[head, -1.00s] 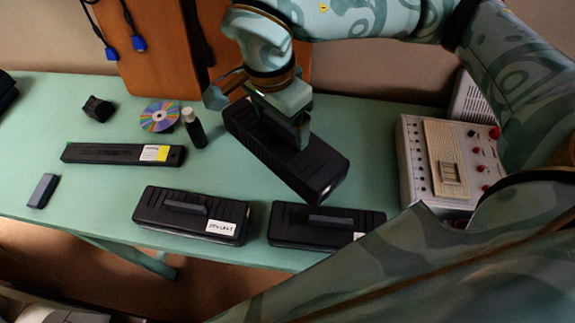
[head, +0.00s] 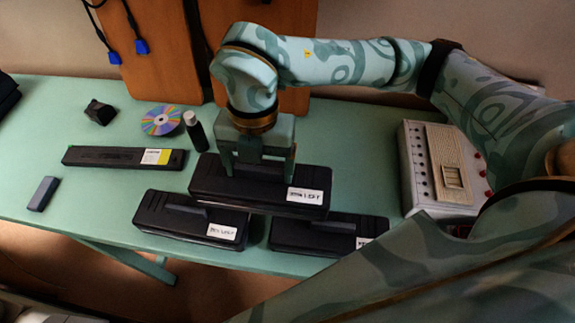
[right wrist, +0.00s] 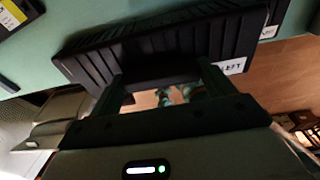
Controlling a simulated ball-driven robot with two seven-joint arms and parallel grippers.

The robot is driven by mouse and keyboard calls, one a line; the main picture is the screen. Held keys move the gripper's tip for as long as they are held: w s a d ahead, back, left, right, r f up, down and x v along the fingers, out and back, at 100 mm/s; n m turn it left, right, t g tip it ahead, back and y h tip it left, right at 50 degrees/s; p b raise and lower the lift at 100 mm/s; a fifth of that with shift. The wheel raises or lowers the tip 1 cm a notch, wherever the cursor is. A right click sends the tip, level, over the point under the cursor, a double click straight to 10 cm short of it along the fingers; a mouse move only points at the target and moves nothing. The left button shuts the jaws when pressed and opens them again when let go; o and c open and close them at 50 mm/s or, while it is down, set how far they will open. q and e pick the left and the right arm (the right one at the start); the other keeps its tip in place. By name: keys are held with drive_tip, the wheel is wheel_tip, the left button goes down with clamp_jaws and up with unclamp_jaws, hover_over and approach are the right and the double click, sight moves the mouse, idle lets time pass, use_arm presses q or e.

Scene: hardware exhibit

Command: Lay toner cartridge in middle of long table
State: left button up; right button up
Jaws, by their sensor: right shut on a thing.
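My right gripper (head: 256,165) is shut on a black ribbed toner cartridge (head: 310,183) with a white label at its right end. It holds the cartridge from above, near the middle, with the long side running left to right. The cartridge also shows in the right wrist view (right wrist: 180,42), close in front of the fingers (right wrist: 168,82). It is over the middle of the green long table (head: 80,205); I cannot tell whether it touches the top. Its lower edge overlaps two similar black cartridges in the picture, a left one (head: 170,222) and a right one (head: 300,237). My left gripper is not in view.
A beige device with red knobs (head: 430,165) stands right. The table's left part has free room.

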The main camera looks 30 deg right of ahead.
drive_tip(key=w+d+f+b, duration=0.4)
drive_tip(key=w+d+f, duration=0.4)
drive_tip(key=d+f, duration=0.2)
wheel_tip(320, 180, down, 2)
drive_tip(key=shift+w+f, duration=0.2)
drive_tip(key=shift+f, duration=0.05)
drive_tip(key=o, duration=2)
drive_tip(key=shift+f, duration=0.15)
drive_tip(key=shift+c, duration=0.2)
wheel_tip(320, 180, up, 12)
drive_tip(key=w+p, duration=0.1)
drive_tip(key=p, duration=0.2)
drive_tip(key=shift+d, duration=0.45)
